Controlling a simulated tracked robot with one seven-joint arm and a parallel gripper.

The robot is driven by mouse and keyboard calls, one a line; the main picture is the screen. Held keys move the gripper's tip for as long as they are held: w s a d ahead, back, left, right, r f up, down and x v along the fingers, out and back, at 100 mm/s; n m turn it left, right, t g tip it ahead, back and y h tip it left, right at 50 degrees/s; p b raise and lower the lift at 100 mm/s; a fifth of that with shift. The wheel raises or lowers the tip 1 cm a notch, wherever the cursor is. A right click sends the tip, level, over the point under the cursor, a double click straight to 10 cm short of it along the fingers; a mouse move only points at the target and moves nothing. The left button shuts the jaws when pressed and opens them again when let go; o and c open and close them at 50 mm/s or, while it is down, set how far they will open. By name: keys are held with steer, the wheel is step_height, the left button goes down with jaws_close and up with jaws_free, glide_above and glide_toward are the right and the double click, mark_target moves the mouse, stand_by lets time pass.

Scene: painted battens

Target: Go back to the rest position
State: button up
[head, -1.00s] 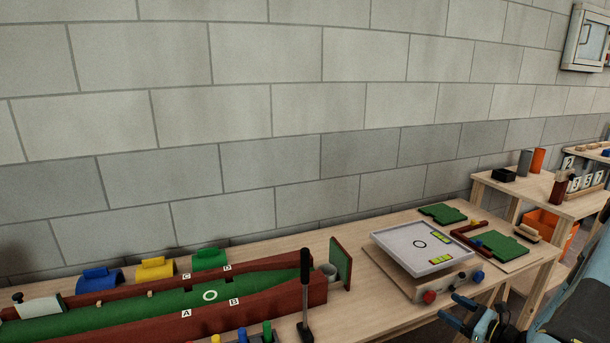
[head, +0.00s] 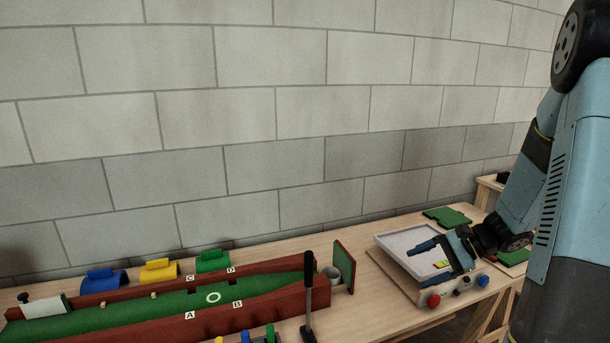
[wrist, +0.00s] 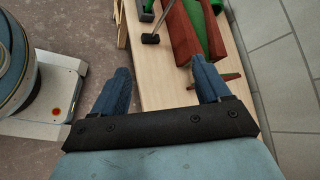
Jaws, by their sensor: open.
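My gripper (head: 424,262) is open and empty. In the head view its two blue fingers point left, in front of or above the white tray (head: 392,238) on the bench's right part. In the wrist view the fingers of my gripper (wrist: 162,88) are spread wide with nothing between them. The bench edge and the floor show beyond them. My arm comes down from the upper right of the head view and hides part of the tray.
A red-walled green lane (head: 262,280) fills the bench's left part. A black upright handle (head: 308,290) and a green panel (head: 344,266) stand at its right end. Red (head: 433,300) and blue (head: 482,281) knobs sit before the tray. Blue, yellow and green blocks line the back.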

steer(key=s+a+r+n+t+h, duration=0.2)
steer(key=s+r+n+h, duration=0.3)
steer(key=s+r, duration=0.4)
steer(key=s+a+r+n+t+h, duration=0.1)
steer(key=s+a+r+n+h, duration=0.3)
steer(key=s+r, duration=0.6)
step_height(320, 180, up, 2)
steer(key=n+h, duration=0.2)
steer(key=n, duration=0.1)
steer(key=shift+t, duration=0.4)
